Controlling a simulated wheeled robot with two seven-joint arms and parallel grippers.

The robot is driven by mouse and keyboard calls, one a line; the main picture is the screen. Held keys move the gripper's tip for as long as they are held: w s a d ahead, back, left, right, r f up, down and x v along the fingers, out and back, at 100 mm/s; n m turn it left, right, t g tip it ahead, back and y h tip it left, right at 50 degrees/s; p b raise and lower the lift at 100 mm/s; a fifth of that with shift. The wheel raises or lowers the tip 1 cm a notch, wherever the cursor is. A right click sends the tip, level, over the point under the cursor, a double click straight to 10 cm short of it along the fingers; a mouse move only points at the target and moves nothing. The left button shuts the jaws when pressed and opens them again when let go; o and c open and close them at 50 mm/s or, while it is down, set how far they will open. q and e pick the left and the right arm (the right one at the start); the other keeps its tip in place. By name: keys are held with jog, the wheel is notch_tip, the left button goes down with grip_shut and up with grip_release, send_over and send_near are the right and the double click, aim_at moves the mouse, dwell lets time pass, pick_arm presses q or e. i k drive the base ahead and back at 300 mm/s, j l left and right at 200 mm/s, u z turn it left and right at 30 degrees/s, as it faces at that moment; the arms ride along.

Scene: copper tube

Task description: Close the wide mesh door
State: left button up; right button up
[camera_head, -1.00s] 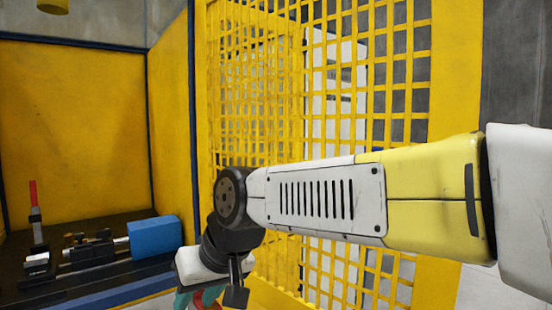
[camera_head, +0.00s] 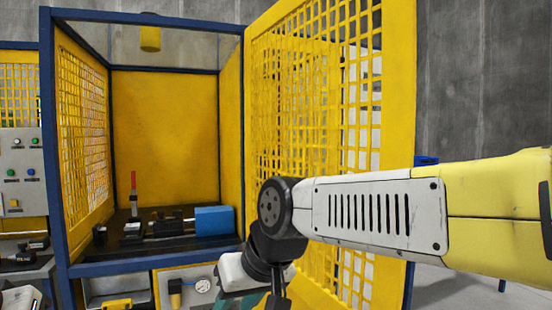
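The wide mesh door (camera_head: 399,95) is a tall yellow grid panel with a solid yellow border. It stands open at the right side of the blue-framed enclosure (camera_head: 243,110) and angles out toward me. My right arm comes in from the right and crosses in front of the door's lower part. My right gripper (camera_head: 252,300) hangs low at the bottom edge, under the dark wrist, near the door's lower left. Its fingers are mostly cut off, so I cannot tell whether they are open or touch the door.
Inside the enclosure, a dark bench (camera_head: 85,261) carries a blue block (camera_head: 214,220) and a fixture with a red-topped post (camera_head: 134,182). A grey control panel (camera_head: 22,160) stands at the left. Open floor (camera_head: 450,285) shows beyond the door at right.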

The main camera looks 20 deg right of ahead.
aim_at(398, 29)
jog(key=k+l+u, duration=0.15)
jog(key=l, duration=0.3)
jog(key=k+l+u, duration=0.2)
jog(key=k+l, duration=0.2)
jog(key=l+u, duration=0.1)
jog(key=l, duration=0.35)
jog(key=k+l+u, duration=0.1)
jog(key=l, duration=0.3)
jog(key=k+l, duration=0.1)
jog(key=l, duration=0.3)
jog(key=k+l+u, duration=0.15)
jog(key=l, duration=0.3)
jog(key=l+u, duration=0.1)
jog(key=l, duration=0.7)
jog(key=k+l, duration=0.1)
jog(key=l, duration=0.3)
jog(key=k+z, duration=0.2)
jog(key=z, duration=0.2)
jog(key=k+z, duration=0.25)
jog(key=z, duration=0.15)
